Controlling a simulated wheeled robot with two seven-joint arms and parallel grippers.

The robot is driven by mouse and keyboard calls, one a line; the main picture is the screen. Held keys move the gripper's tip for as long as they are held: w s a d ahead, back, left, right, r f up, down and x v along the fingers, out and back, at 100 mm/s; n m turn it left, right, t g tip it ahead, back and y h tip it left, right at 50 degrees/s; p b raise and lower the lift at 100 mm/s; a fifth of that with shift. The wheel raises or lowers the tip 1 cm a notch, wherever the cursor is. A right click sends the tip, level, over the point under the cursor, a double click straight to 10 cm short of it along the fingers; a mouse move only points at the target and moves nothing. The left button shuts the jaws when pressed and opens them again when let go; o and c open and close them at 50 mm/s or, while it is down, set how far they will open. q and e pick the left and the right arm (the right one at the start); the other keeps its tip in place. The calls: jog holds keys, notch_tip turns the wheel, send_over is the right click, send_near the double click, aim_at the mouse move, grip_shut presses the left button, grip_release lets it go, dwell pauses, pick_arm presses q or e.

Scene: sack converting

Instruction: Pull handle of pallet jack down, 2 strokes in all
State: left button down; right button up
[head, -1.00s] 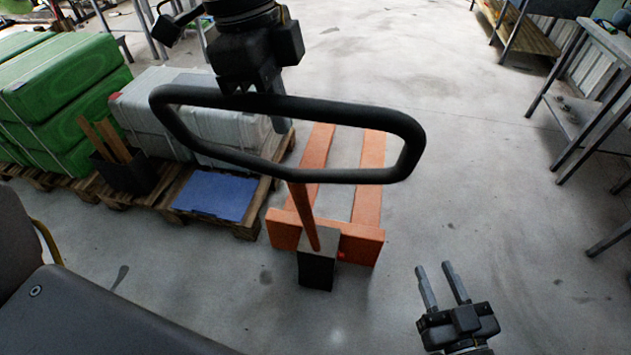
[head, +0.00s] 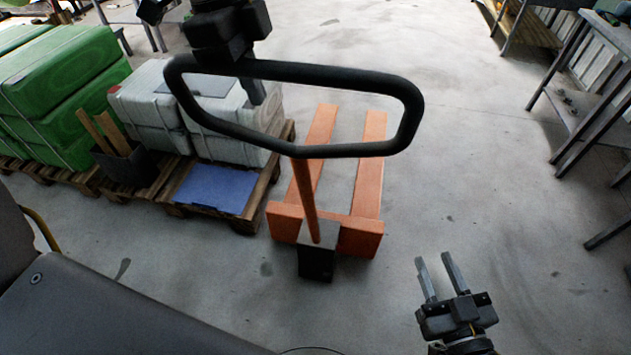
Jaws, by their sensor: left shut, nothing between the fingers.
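The pallet jack has orange forks (head: 369,185) and a dark block (head: 317,262) at the foot of its orange shaft (head: 304,195). The shaft leans up to a black loop handle (head: 335,151), large in the middle of the head view. My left gripper (head: 252,92) is at the handle's upper left; its fingers cross the loop's far bar and point down. They are shut with nothing between them; I cannot tell whether they touch the bar. My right gripper (head: 439,277) is open and empty above the floor, right of the jack.
Green containers (head: 62,92) stand further left. Metal tables (head: 601,100) line the right. The floor between is clear.

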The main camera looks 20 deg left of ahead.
pick_arm(q)
jog(key=w+a+r+p, duration=0.1)
jog(key=w+p, duration=0.4)
jog(key=w, duration=0.1)
jog(key=shift+w+p, duration=0.3)
jog(key=shift+w, duration=0.1)
jog(key=shift+r, duration=0.1)
jog(key=w+r+p, duration=0.1)
jog(key=w+p, duration=0.6)
jog(key=p, duration=0.4)
jog(key=shift+a, duration=0.4)
jog(key=shift+r, duration=0.1)
